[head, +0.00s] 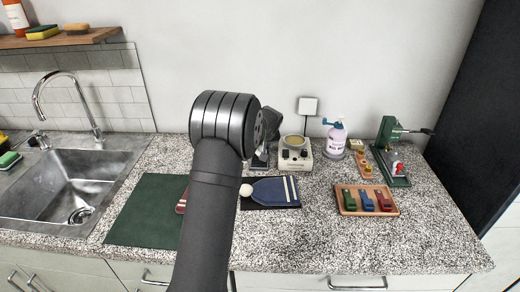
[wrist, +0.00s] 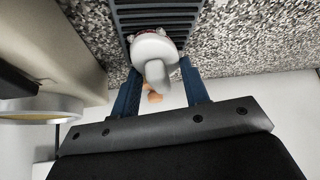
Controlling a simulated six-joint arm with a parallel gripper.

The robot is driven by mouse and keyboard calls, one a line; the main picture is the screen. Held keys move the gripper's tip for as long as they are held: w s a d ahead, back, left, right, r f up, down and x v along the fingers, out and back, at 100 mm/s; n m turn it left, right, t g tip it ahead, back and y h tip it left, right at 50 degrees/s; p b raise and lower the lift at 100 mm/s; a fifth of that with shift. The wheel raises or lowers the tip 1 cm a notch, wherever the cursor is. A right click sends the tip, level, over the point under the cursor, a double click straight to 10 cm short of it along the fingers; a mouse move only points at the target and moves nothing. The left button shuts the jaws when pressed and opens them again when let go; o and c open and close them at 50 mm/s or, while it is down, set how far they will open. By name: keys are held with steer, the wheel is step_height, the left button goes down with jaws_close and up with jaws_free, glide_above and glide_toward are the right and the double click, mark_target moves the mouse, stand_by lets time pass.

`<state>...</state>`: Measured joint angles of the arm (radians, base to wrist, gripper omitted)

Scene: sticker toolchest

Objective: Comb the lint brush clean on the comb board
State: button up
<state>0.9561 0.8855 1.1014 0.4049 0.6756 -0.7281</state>
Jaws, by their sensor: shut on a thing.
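In the wrist view, my gripper (wrist: 159,78) has its two blue fingers on either side of a pale grey rounded piece (wrist: 152,46) with a stubby handle, which I take to be the lint brush. A small orange-tan tip shows below it. Just beyond, a dark slatted piece (wrist: 155,16), likely the comb board, lies on the counter. The grey piece overlaps its near end; I cannot tell whether they touch. In the head view my arm hides most of this spot, and only dark parts show beside the beige device.
The beige device (head: 295,161) with a round top stands close on the right. A navy paddle-shaped pad (head: 270,190) lies in front, and a green mat (head: 143,212) lies left. A wooden tray (head: 348,203) with coloured blocks, a pump bottle (head: 336,140) and a green press (head: 388,132) stand right.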

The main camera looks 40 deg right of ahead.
mark_target(260, 162)
steer(key=shift+s+a, duration=2.2)
steer(key=shift+w+d+f, duration=0.1)
steer(key=shift+w+d, duration=2.15)
steer(key=shift+s+a, duration=2.25)
steer(key=shift+s, duration=0.05)
step_height(260, 162, up, 2)
steer(key=shift+w+r, duration=0.1)
steer(key=shift+r, duration=3.05)
